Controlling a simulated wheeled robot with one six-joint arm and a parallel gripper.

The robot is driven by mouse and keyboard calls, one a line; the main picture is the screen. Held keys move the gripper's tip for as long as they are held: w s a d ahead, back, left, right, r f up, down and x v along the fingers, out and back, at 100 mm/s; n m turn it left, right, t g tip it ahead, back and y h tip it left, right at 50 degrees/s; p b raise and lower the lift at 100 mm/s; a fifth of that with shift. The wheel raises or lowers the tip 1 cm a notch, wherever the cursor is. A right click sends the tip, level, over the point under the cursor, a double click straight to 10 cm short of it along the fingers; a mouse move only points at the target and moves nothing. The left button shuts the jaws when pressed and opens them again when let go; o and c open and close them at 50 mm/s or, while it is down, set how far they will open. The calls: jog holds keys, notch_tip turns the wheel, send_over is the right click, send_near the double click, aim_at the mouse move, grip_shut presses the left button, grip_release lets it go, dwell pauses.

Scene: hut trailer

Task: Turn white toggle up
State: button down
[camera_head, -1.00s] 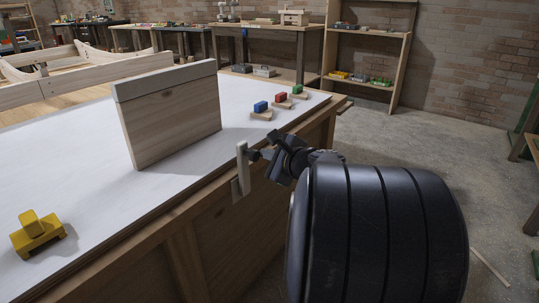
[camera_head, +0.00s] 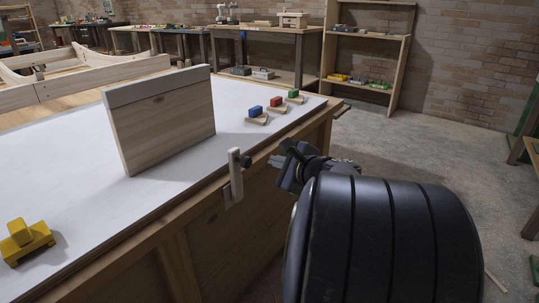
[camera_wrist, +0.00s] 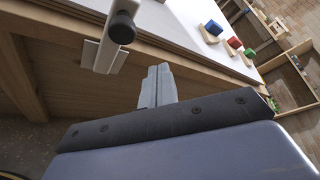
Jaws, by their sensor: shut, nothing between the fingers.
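The white toggle (camera_head: 234,164) is a pale bar on a small plate at the workbench's side edge. It points up, its upper end above the tabletop, and has a dark round knob on its side. In the wrist view the toggle (camera_wrist: 106,50) stands at the upper left, with the black knob facing me. My gripper (camera_head: 277,161) is to the right of the toggle in the head view, with a small gap between them. In the wrist view my gripper's grey fingers (camera_wrist: 158,78) are together and empty, below and right of the knob.
The workbench (camera_head: 80,190) carries an upright wooden panel (camera_head: 165,122), a yellow block piece (camera_head: 26,240) at the near left, and blue, red and green blocks (camera_head: 276,103) on wooden bases. Open concrete floor (camera_head: 430,150) lies right of the bench.

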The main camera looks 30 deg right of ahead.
jog(key=s, duration=0.5)
jog(key=shift+s+a+f+p, duration=0.15)
jog(key=shift+s+f+p, duration=0.15)
jog(key=shift+s+p, duration=0.1)
